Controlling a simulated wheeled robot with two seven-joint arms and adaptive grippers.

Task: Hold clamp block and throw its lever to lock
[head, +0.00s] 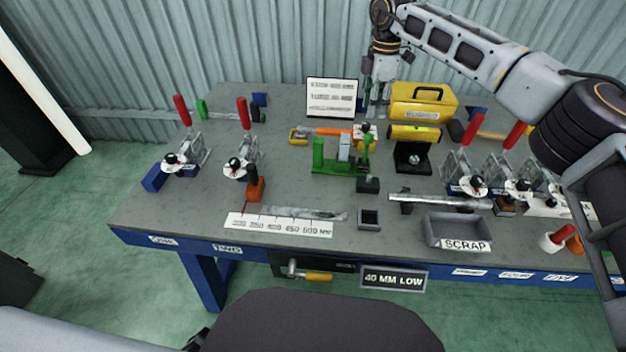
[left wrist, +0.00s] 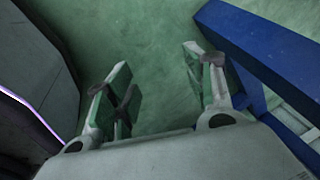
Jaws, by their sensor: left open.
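Several toggle clamps with red levers stand on the bench. Two are at the left: one clamp (head: 196,150) with its lever (head: 182,111) raised, and another clamp (head: 248,152) with its lever (head: 244,113) raised. More clamps stand at the right, including one (head: 458,172) with its red lever (head: 474,130) tilted up. I cannot tell which clamp block is meant. My right gripper (head: 377,108) points down at the back of the bench, behind the green fixture, apart from the clamps; its jaws are unclear. My left gripper (left wrist: 158,72) is open and empty over the floor.
The green fixture (head: 335,166) stands mid-bench, with a yellow toolbox (head: 422,103) behind it. A scrap tray (head: 458,229) and a ruler strip (head: 280,224) lie near the front. The blue bench frame (left wrist: 255,50) is beside my left gripper.

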